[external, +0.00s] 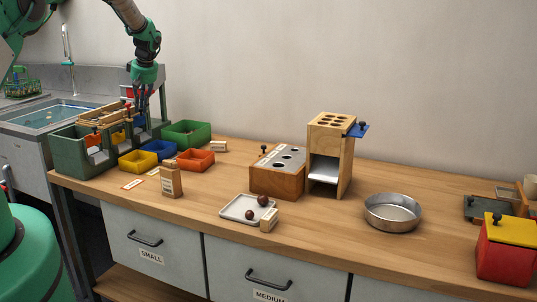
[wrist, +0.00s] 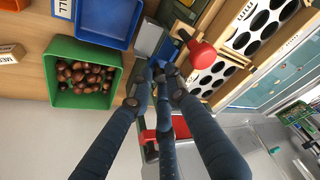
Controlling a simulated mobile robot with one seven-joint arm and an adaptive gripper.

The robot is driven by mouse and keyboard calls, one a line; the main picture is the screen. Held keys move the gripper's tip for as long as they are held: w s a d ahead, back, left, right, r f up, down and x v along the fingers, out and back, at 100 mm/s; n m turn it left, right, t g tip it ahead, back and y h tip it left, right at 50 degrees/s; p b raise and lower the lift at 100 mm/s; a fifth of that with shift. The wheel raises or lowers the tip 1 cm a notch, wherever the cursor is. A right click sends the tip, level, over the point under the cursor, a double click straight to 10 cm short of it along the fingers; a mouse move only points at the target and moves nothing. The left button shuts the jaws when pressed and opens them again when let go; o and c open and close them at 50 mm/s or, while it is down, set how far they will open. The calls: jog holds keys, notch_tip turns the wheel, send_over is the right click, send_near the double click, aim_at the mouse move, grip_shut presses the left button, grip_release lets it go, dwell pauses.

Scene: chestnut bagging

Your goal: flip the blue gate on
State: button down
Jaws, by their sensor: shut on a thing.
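The green sorter (external: 66,148) stands at the left end of the counter, with a wooden holed top. Small coloured gates show along it: a red one (external: 92,140), a yellow one (external: 118,137) and the blue gate (external: 139,121). My gripper (external: 143,108) reaches down from above at the sorter's far end, right over the blue gate. In the wrist view my gripper (wrist: 163,76) has its fingers drawn together on a small part at the sorter's edge. The fingers hide most of that part and the blue gate's tilt. A red knob (wrist: 201,54) stands close beside the fingertips.
A green bin (external: 187,133), a blue bin (external: 163,149), a yellow bin (external: 138,161) and a red bin (external: 196,159) stand before the sorter. The green bin holds several chestnuts in the wrist view. A wooden block (external: 277,183) and a metal pan (external: 392,212) stand further right.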

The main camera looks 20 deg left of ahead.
jog(key=shift+w+r, duration=0.1)
jog(key=shift+r, duration=0.2)
jog(key=c, duration=1.9)
grip_release()
jog(key=shift+r, duration=0.1)
jog(key=shift+f, duration=0.2)
jog(key=shift+r, duration=0.15)
jog(key=shift+v, duration=5.9)
jog(key=shift+d, duration=0.1)
